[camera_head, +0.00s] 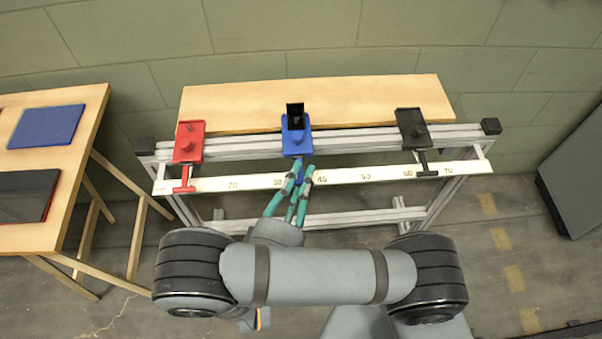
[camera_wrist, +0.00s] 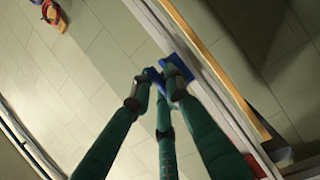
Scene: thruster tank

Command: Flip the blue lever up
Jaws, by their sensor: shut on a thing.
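The blue lever unit (camera_head: 296,140) is mounted in the middle of the metal frame, with a black block on its top. Its blue handle (camera_head: 303,177) hangs down in front of the numbered white strip. In the wrist view, blue parts of the lever (camera_wrist: 178,68) show just past the fingertips. My gripper (camera_head: 299,178) has green fingers that reach up from below to the handle and are closed around it. The fingers hide part of the handle.
A red lever unit (camera_head: 189,143) is on the left of the frame and a black one (camera_head: 413,129) on the right, both with handles down. The white numbered strip (camera_head: 345,176) runs below them. A wooden table (camera_head: 65,150) stands at left. A dark panel (camera_head: 575,180) is at right.

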